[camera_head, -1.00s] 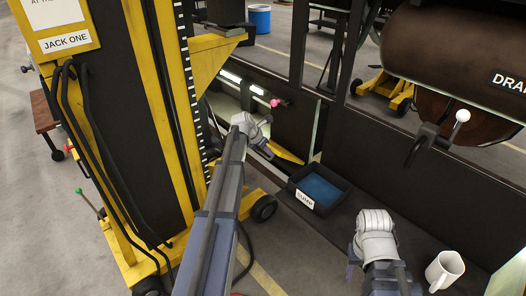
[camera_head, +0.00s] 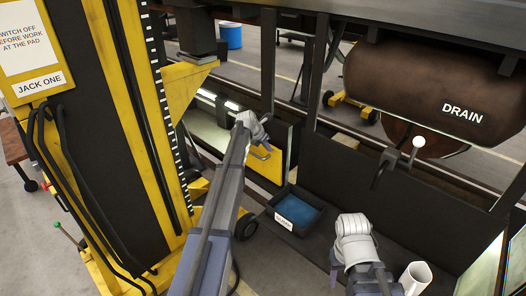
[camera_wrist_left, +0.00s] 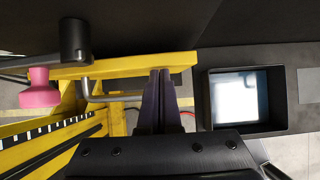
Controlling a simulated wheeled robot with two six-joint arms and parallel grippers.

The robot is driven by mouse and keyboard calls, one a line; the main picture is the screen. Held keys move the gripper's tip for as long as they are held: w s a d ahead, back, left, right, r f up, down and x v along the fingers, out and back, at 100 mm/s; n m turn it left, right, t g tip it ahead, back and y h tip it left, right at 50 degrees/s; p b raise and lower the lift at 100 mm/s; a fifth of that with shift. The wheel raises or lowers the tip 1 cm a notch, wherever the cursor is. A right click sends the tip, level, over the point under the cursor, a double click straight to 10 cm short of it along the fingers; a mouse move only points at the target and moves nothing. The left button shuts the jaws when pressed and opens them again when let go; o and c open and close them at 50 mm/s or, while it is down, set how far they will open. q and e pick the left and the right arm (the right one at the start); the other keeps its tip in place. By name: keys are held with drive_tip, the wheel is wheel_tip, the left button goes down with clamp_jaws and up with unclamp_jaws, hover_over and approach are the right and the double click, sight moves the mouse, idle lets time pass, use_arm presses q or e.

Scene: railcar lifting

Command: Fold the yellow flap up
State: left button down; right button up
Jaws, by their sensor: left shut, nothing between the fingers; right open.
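The yellow flap (camera_head: 263,168) shows its broad face in the head view, appearing upright below the dark frame, with a grey bar handle (camera_head: 263,154) near its top. In the left wrist view the flap (camera_wrist_left: 140,65) is a yellow strip seen nearly edge-on, and the handle (camera_wrist_left: 92,92) bends out from it. My left gripper (camera_wrist_left: 164,75) is shut and empty, its fingertips at the near side of the flap, right of the handle; contact is hard to tell. My right gripper (camera_head: 334,264) is open, low and away from the flap; its fingers are mostly hidden.
A pink knob (camera_wrist_left: 40,90) on a black lever (camera_wrist_left: 72,45) is left of the flap. The yellow jack (camera_head: 130,110) stands close at left.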

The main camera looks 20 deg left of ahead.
use_arm(q)
drive_tip(key=shift+w+d+r, duration=0.1)
drive_tip(key=shift+w+d, duration=0.05)
drive_tip(key=shift+w, duration=0.2)
idle(0.4)
drive_tip(key=p+v, duration=0.6)
drive_tip(key=v, duration=0.1)
drive_tip(key=shift+s+r, duration=0.15)
drive_tip(key=shift+s, duration=0.05)
